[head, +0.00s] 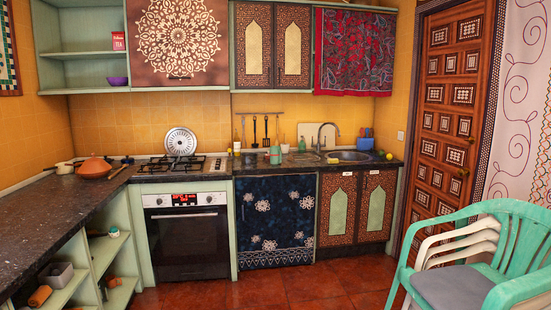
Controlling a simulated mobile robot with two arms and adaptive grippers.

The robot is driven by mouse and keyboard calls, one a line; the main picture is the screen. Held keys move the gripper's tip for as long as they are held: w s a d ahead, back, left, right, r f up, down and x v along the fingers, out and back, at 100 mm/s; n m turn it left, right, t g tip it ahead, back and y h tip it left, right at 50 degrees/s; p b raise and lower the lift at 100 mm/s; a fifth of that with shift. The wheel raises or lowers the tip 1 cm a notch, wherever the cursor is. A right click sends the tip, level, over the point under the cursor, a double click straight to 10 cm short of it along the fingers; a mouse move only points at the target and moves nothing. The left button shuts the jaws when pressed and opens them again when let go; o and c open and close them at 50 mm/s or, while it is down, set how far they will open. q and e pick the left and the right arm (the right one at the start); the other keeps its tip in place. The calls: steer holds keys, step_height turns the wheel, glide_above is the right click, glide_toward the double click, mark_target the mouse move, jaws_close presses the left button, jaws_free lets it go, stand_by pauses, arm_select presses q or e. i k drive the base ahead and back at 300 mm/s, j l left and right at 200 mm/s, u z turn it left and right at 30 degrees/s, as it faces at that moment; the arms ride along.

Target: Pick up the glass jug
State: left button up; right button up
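I cannot make out a glass jug for certain in the head view. Several small items stand on the back counter left of the sink: a greenish bottle (275,153), a yellowish bottle (237,141) and a small upright item (301,146) too small to identify. Neither of my grippers is in view.
A dark counter (45,215) runs along the left with a terracotta tagine (95,168) at its far end. A stove (180,165) stands above the oven (187,238). Stacked plastic chairs (505,250) block the front right. The tiled floor (310,285) is clear in the middle.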

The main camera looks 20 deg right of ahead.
mark_target(274, 152)
steer(key=i, duration=3.6)
steer(key=l+z, duration=0.05)
steer(key=l, duration=0.05)
